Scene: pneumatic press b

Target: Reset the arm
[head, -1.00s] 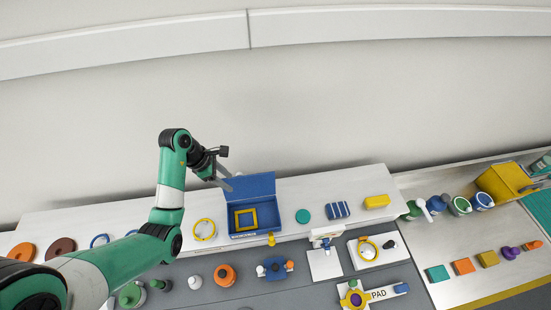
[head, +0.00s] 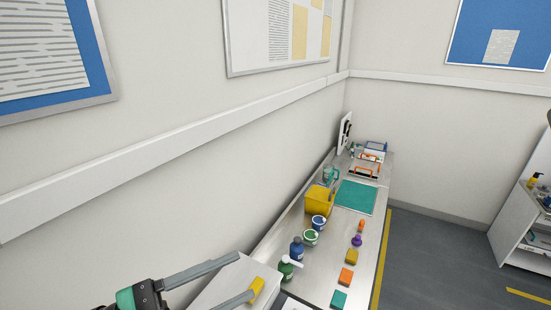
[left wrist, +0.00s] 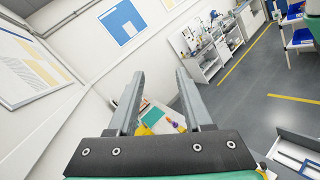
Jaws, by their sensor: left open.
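My left gripper (head: 244,277) is at the bottom of the head view, with its two long grey fingers spread apart and nothing between them. Behind the fingers lie a white bench end and a yellow block (head: 257,289). In the left wrist view, the open fingers (left wrist: 160,78) point out over the room, with the bench showing small between and beyond them. My right gripper is not in either view.
A metal bench along the wall carries bottles (head: 297,250), a yellow bin (head: 319,200), a teal mat (head: 355,197) and several small coloured blocks. An orange-handled rack stands at its far end. Grey floor (head: 430,255) is open to the right.

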